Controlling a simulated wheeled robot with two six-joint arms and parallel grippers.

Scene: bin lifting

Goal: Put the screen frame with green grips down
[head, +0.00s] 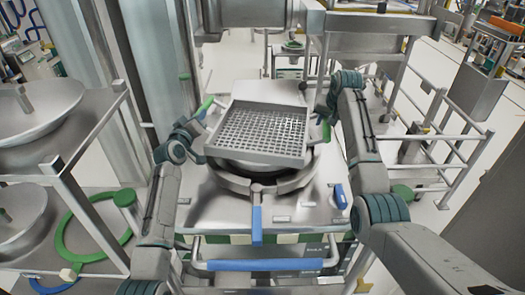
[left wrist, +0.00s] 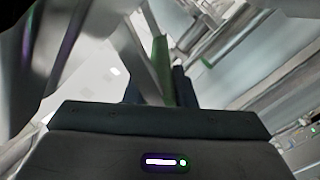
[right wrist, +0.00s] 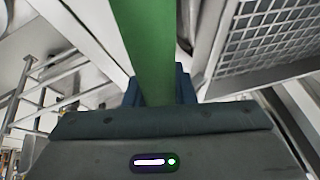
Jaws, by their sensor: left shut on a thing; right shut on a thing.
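The screen frame (head: 255,154) is a square metal tray with a perforated mesh floor and a green grip on each side. In the head view it is over a round metal ring (head: 240,186) on the steel table. I cannot tell whether it touches the ring. My left gripper (head: 201,117) is shut on the left green grip, which shows between its fingers in the left wrist view (left wrist: 161,65). My right gripper (head: 323,114) is shut on the right green grip, a broad green bar in the right wrist view (right wrist: 147,45). The mesh also shows there (right wrist: 270,30).
A blue handle (head: 256,224) sticks out from the ring toward me. A rack with metal bowls (head: 35,115) stands at the left, and a metal railing (head: 450,150) at the right.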

